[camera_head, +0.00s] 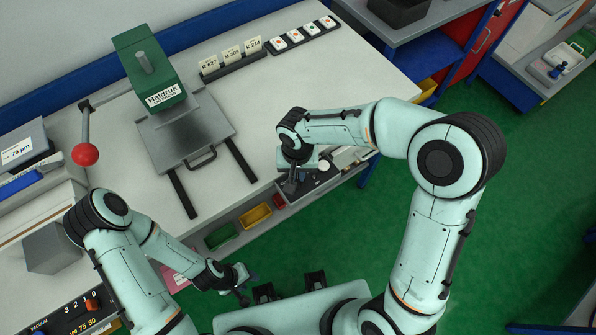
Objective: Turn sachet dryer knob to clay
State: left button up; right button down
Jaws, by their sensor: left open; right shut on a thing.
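My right gripper (292,186) reaches down over a small grey unit (317,183) at the bench's front edge, which looks like the sachet dryer. The gripper is shut on what appears to be the dryer's knob. The fingers and wrist hide the knob, so its pointer and the clay mark cannot be read. A pale round part (324,165) shows on top beside the gripper. My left gripper (241,288) is open and empty, low in front of the bench and away from the dryer.
A green Haldruk press (148,68) with a grey plate stands on the bench, with a red ball lever (85,154) at its left. Label cards (231,55) stand behind. A control panel (70,318) is at lower left. Coloured bins (255,216) sit below the bench edge.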

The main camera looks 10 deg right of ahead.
jog(key=n, duration=0.3)
jog(key=shift+a+n, duration=0.2)
jog(key=shift+n, duration=0.1)
jog(key=n, duration=0.3)
jog(key=shift+a+r+n, duration=0.1)
jog(key=shift+a+n, duration=0.05)
jog(key=shift+n, duration=0.15)
jog(key=n, duration=0.3)
jog(key=shift+a+n, duration=0.2)
jog(key=shift+n, duration=0.2)
jog(key=shift+s+a+n+p, duration=0.15)
jog(key=shift+n+p, duration=0.25)
jog(key=shift+n, duration=1.8)
jog(key=c, duration=1.2)
grip_release()
jog(key=shift+s, duration=0.1)
